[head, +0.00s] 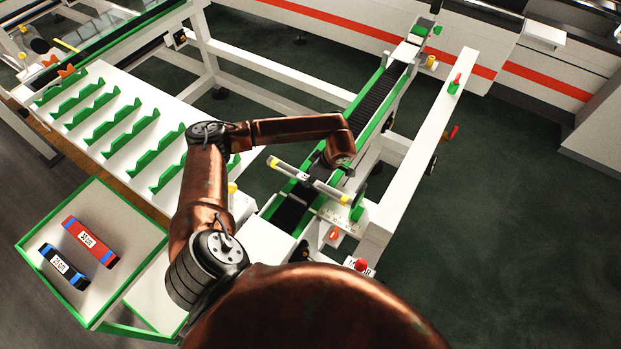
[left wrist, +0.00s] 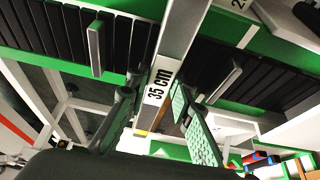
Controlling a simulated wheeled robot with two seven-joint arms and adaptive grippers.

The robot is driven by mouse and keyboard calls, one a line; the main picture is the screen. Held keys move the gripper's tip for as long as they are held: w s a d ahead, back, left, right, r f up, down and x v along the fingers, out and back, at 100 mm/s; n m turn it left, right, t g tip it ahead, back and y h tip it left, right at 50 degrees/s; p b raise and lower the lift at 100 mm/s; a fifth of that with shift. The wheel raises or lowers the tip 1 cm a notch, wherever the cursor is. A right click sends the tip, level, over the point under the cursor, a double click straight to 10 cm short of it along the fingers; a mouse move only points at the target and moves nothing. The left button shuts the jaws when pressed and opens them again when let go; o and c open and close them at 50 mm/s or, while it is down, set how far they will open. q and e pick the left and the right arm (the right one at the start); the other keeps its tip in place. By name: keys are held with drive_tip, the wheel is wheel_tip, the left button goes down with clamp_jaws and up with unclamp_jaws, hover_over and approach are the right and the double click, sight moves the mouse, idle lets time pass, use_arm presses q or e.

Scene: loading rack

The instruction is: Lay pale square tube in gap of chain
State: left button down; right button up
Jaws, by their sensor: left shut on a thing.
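The pale square tube (head: 329,190), with yellow near its ends, lies crosswise over the black slatted chain (head: 379,96) in the head view. In the left wrist view the tube (left wrist: 176,52) carries a "35 cm" label. My left gripper (left wrist: 158,112) is shut on it, one finger on each side. The gripper (head: 317,176) is partly hidden by my arm in the head view. In the wrist view, the chain (left wrist: 60,35) shows on both sides of the tube, with a grey upright bar (left wrist: 95,48) to the left. Whether the tube touches the chain, I cannot tell. My right gripper is not in view.
A white rail (head: 425,150) runs along the chain's right.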

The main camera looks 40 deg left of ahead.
use_arm(q)
drive_tip(key=shift+d, duration=0.25)
idle(0.9)
drive_tip(key=shift+f+b, duration=0.2)
drive_tip(key=shift+b, duration=0.2)
drive_tip(key=c, duration=1.6)
unclamp_jaws()
drive_tip(key=v, duration=1.2)
drive_tip(key=shift+s, duration=0.1)
